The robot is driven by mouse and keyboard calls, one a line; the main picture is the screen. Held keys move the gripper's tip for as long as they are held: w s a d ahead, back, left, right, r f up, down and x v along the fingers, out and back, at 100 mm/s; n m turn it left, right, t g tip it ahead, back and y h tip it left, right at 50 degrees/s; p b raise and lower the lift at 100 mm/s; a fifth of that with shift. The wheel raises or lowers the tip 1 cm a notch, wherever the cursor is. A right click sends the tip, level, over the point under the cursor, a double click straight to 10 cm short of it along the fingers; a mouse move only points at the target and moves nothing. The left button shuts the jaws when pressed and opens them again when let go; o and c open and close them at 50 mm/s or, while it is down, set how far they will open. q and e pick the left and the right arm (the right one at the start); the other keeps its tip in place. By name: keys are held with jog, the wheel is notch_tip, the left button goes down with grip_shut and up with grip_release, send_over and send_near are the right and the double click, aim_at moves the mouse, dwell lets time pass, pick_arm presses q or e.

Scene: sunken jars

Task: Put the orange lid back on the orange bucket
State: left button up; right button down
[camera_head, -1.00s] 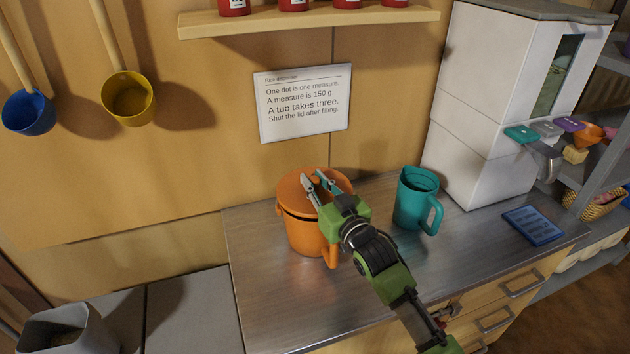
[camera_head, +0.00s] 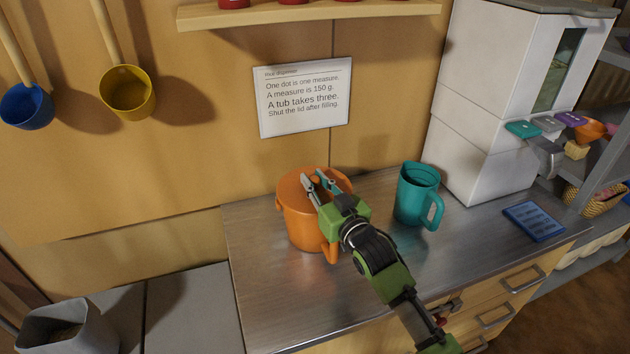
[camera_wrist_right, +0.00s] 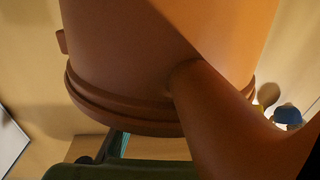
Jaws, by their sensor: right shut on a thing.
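The orange bucket (camera_head: 300,228) stands upright on the metal counter near the wall, with a handle on its front right side. The orange lid (camera_head: 291,188) lies across its top, and I see no clear gap between them in the head view. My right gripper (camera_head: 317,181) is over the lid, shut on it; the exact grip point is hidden. In the right wrist view, the bucket's body (camera_wrist_right: 140,50) and handle (camera_wrist_right: 225,115) fill most of the picture, with a band along the rim. My left gripper is not in view.
A teal jug (camera_head: 417,195) stands close to the right of the bucket. A white dispenser (camera_head: 480,110) stands behind it, and a blue panel (camera_head: 533,222) lies at the counter's right. The counter (camera_head: 270,300) is clear at front left. A grey bin (camera_head: 65,330) stands lower left.

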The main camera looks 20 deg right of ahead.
jog(key=c, duration=1.8)
grip_release()
jog(key=shift+o, duration=0.2)
jog(key=s+d, duration=0.2)
jog(key=s, duration=1)
